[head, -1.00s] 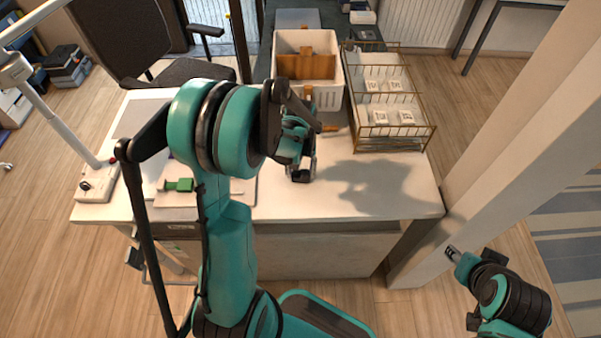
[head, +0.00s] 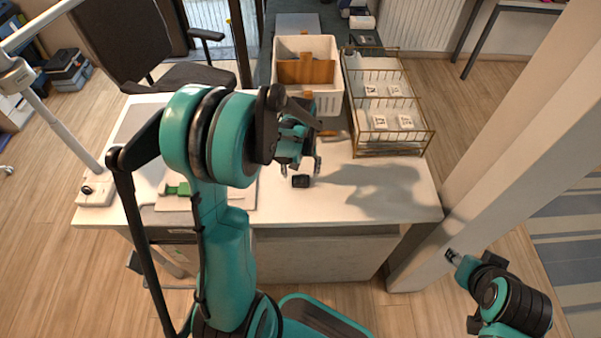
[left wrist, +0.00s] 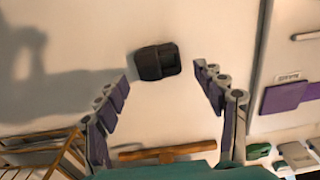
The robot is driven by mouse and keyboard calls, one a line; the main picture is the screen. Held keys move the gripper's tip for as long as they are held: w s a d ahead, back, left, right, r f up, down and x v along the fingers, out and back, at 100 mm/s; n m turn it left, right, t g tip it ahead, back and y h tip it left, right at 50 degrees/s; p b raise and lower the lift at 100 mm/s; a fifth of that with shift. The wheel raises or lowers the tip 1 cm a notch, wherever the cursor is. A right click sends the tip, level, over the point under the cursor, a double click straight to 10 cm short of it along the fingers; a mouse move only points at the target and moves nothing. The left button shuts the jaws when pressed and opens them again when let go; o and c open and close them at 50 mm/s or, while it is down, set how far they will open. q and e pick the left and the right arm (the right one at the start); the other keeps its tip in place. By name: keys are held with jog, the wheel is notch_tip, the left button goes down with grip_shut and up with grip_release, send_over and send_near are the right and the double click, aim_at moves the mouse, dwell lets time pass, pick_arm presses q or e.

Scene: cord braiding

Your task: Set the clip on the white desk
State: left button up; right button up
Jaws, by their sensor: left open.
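The clip (head: 301,181) is a small dark block lying on the white desk (head: 375,205) near its front middle. In the left wrist view the clip (left wrist: 157,62) lies just past the fingertips, touched by neither finger. My left gripper (head: 300,166) is open and empty above the desk, just behind the clip; its spread fingers also show in the left wrist view (left wrist: 165,82). My right gripper (head: 452,255) is low at the right, off the desk; whether its jaws are apart is too small to tell.
A white bin (head: 326,102) with a brown divider and a brass wire rack (head: 393,153) stand at the back. A green item (head: 178,189) lies on a board at left. A white lamp base (head: 95,190) is at the left edge. The right front of the desk is clear.

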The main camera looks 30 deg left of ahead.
aim_at(300, 178)
pick_arm(q)
notch_tip(300, 178, up, 9)
jog(key=p, duration=0.3)
jog(key=s+d+r+m+t, duration=0.6)
jog(key=s+d+r, duration=0.3)
jog(key=s+d, duration=0.2)
jog(key=shift+s+r+t, duration=0.2)
jog(key=shift+s+t, duration=0.15)
jog(key=shift+t, duration=0.25)
